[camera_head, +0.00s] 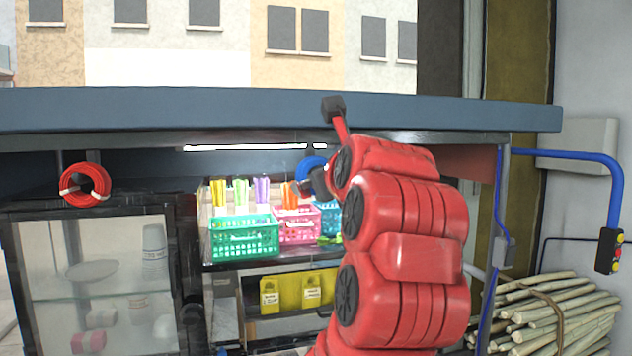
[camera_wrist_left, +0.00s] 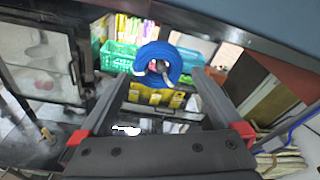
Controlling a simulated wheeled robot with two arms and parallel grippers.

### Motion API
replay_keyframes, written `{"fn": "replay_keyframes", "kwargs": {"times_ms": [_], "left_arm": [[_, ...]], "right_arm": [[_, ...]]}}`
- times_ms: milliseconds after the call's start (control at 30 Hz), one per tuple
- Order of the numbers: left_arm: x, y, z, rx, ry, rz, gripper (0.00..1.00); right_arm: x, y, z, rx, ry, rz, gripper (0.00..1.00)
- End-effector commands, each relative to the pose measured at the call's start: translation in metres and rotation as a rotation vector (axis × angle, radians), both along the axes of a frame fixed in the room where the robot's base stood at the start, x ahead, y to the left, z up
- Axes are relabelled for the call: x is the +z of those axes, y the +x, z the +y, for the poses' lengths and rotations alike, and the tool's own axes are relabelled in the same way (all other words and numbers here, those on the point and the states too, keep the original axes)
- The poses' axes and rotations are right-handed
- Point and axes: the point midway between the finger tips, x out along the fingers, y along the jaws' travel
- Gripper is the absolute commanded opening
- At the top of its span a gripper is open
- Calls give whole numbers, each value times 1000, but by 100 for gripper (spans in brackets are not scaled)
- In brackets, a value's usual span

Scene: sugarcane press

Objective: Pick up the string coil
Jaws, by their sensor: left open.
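A blue string coil (camera_head: 311,165) hangs below the counter's edge in the head view, partly hidden by my left gripper (camera_head: 318,183). In the left wrist view the blue coil (camera_wrist_left: 174,60) shows as a ring with pale ends at its lower side. It appears ahead of and between the fingertips of my left gripper (camera_wrist_left: 162,78), which is open. I cannot tell whether the fingers touch it. A second string coil, red (camera_head: 85,180), hangs at the far left below the counter. My right gripper is not in view.
A grey-blue counter (camera_head: 230,110) runs across above. Behind the coil stand a green basket (camera_head: 245,240) and a pink basket (camera_head: 298,228) on a shelf. A glass cabinet (camera_head: 55,262) is at left, bundled canes (camera_head: 550,315) at right.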

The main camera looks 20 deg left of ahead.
Motion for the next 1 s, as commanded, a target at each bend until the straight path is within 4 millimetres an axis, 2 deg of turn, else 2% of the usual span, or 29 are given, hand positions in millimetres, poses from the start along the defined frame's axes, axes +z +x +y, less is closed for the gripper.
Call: {"fn": "replay_keyframes", "kwargs": {"times_ms": [400,667,767,1000], "left_arm": [[-10,40,25,1,2,-1,100],[-12,44,25,-1,-1,-1,100],[-12,44,26,-1,-1,-1,86],[-12,44,26,0,0,-1,42]], "right_arm": [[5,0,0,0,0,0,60],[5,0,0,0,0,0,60],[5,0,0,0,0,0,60],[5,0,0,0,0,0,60]]}}
